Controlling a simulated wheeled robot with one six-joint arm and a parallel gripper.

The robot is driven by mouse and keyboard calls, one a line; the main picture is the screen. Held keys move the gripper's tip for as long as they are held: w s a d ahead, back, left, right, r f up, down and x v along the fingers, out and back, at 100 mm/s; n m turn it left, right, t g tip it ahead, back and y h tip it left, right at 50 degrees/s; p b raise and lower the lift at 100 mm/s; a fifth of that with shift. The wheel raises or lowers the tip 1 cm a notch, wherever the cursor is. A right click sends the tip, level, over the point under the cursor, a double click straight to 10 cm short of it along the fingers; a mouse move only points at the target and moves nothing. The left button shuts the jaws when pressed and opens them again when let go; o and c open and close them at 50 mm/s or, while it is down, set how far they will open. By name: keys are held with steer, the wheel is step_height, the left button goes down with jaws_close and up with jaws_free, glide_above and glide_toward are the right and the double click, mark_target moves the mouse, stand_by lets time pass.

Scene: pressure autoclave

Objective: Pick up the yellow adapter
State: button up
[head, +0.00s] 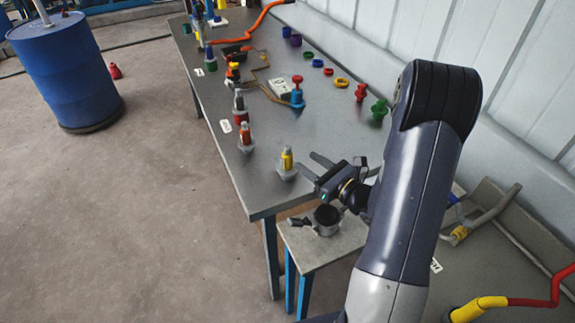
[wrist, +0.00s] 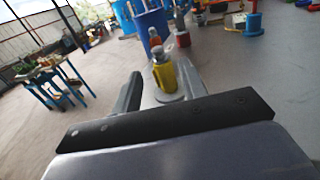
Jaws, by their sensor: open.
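The yellow adapter (head: 287,160) stands upright on a small grey base (head: 287,174) near the front edge of the grey bench. It has a pale grey top. My gripper (head: 310,163) is open, just to the right of the adapter in the head view. In the wrist view, the yellow adapter (wrist: 165,78) shows ahead, between the two fingers of my gripper (wrist: 160,74). I cannot tell whether the fingertips reach past it. Nothing is held.
Red adapters on similar bases (head: 245,138) stand farther along the bench (head: 222,80). A green valve (head: 379,110), a red valve (head: 360,92) and coloured rings lie towards the wall. A grey cup-like fixture (head: 326,220) stands on a lower table. A blue barrel (head: 65,70) stands on the floor.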

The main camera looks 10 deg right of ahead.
mark_target(290, 152)
steer(key=shift+f+p+x, duration=0.15)
steer(key=shift+p+x, duration=0.5)
steer(key=shift+x, duration=1.55)
steer(key=shift+f+p+x, duration=0.15)
steer(key=shift+p+x, duration=0.5)
steer(key=shift+x, duration=1.5)
steer(key=shift+s+a, duration=0.1)
steer(key=shift+a, duration=0.05)
steer(key=shift+c, duration=0.5)
jaws_close()
